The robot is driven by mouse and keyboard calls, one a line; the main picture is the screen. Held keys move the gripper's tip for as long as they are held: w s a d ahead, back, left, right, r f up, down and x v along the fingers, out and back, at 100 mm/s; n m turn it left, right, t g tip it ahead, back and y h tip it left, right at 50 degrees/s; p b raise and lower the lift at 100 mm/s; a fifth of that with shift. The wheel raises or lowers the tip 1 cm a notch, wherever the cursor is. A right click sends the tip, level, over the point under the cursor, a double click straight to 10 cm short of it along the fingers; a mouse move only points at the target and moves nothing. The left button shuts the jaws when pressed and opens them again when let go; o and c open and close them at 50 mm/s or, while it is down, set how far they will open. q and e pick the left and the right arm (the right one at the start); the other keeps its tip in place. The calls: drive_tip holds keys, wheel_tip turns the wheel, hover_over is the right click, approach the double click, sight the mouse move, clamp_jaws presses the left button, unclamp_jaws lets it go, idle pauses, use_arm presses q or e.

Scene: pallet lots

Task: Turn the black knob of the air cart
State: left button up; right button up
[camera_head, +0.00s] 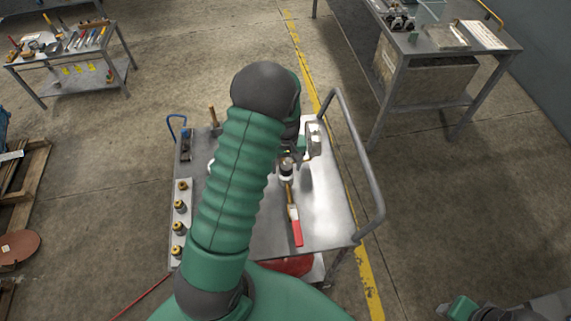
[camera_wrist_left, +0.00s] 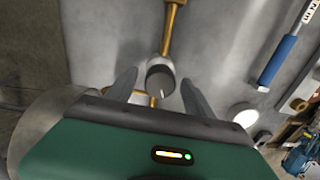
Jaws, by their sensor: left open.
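The air cart (camera_head: 325,215) stands in front of me with a bare metal top. In the left wrist view the dark round knob (camera_wrist_left: 160,80) sits at the end of a brass pipe. My left gripper (camera_wrist_left: 158,88) is open, with one finger on each side of the knob and gaps visible between. In the head view my green left arm reaches over the cart and covers part of it. The left gripper (camera_head: 290,158) is mostly hidden there, close to a small fitting. A green and dark part of my right arm shows at the lower right; its fingers are not clear.
A red-handled lever (camera_head: 296,230) lies near the fitting on the cart. Several brass fittings (camera_head: 179,206) line its left side. A grey rail (camera_head: 362,170) rises on the right. A workbench (camera_head: 460,45) stands back right, and a tool table (camera_head: 70,65) back left.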

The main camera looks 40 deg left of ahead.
use_arm(q)
drive_tip(key=shift+d+r, duration=0.15)
drive_tip(key=shift+d, duration=0.35)
drive_tip(key=shift+c, duration=0.5)
drive_tip(key=shift+a+f, duration=0.25)
drive_tip(key=shift+a, duration=0.45)
drive_tip(key=c, duration=1.2)
drive_tip(key=shift+w+d, duration=0.1)
drive_tip(key=shift+d, duration=0.1)
clamp_jaws()
drive_tip(key=shift+a+m, duration=0.1)
drive_tip(key=shift+m, duration=1)
